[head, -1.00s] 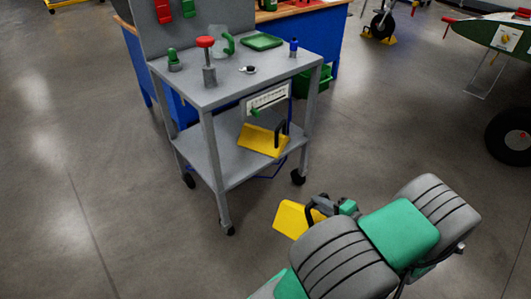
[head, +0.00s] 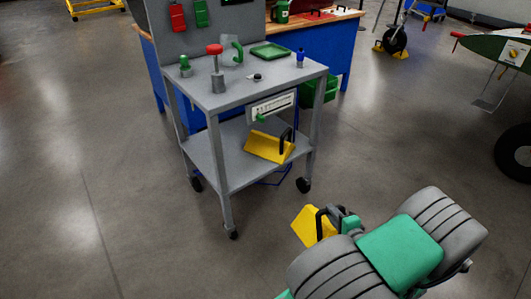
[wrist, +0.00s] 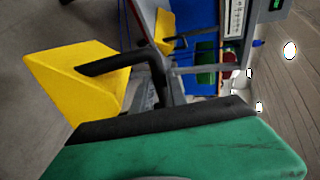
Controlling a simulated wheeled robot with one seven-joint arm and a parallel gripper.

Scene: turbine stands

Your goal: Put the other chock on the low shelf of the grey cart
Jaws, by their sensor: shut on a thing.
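A yellow chock (head: 306,227) with a black handle hangs from my gripper (head: 338,219), which is shut on the handle. It also shows large at the left of the wrist view (wrist: 80,75). The grey cart (head: 240,91) stands to the left of and beyond my gripper. On its low shelf (head: 217,177) sits another yellow chock (head: 265,147) with a black handle, toward the right side; it shows in the wrist view too (wrist: 164,28). The held chock is apart from the cart, to the right of its front right leg. The fingertips are partly hidden.
The cart top holds a red-knobbed tool (head: 216,68), a green tray (head: 270,52) and small items. The shelf's left part is bare. A blue workbench (head: 330,57) stands behind the cart. Open floor lies left and in front. A wheel (head: 515,152) stands at right.

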